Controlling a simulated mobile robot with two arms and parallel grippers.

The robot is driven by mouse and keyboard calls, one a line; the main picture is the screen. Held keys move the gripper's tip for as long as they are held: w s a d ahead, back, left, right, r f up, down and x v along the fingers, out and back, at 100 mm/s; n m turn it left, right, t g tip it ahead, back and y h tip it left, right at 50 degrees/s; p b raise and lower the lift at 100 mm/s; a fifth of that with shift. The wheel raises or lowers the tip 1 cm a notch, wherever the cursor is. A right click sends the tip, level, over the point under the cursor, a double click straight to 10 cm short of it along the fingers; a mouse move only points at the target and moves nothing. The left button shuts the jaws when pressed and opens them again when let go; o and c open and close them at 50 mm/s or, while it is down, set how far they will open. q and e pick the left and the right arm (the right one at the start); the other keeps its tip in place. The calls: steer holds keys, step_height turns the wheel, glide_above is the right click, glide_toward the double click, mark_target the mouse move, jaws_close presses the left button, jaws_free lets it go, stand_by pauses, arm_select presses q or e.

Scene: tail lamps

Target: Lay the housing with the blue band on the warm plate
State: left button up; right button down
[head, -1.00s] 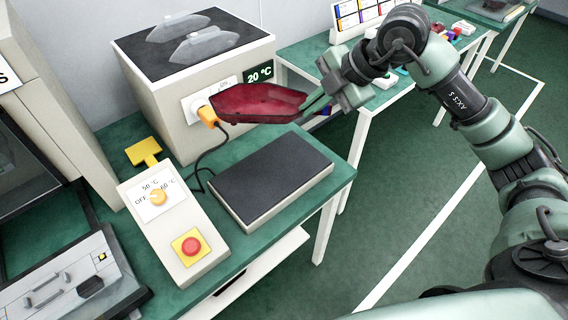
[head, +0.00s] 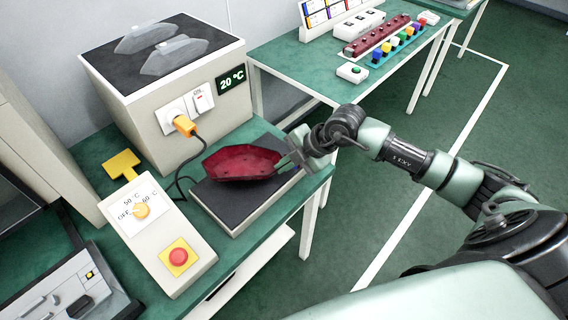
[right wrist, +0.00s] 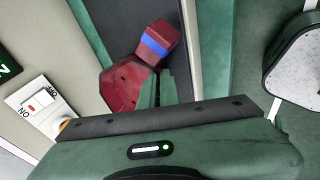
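The dark red housing (head: 240,165) is over the black-topped warm plate (head: 238,208) in the head view. Its far left end reaches past the plate's edge in the picture. I cannot tell whether it touches the plate. In the right wrist view the housing (right wrist: 128,82) shows its blue band (right wrist: 154,45) near one end. My right gripper (head: 287,159) is at the housing's right end, its fingers closed on it; they also show in the right wrist view (right wrist: 160,88). My left gripper is out of view.
Behind is a cream box (head: 150,105) with clear covers on top, an orange plug (head: 184,125) and a 20 °C display (head: 231,84). A second table (head: 300,65) carries colored parts.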

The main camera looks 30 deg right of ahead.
steer(key=shift+f, duration=0.2)
steer(key=c, duration=2.1)
jaws_free()
steer(key=shift+f, duration=0.15)
steer(key=o, duration=0.4)
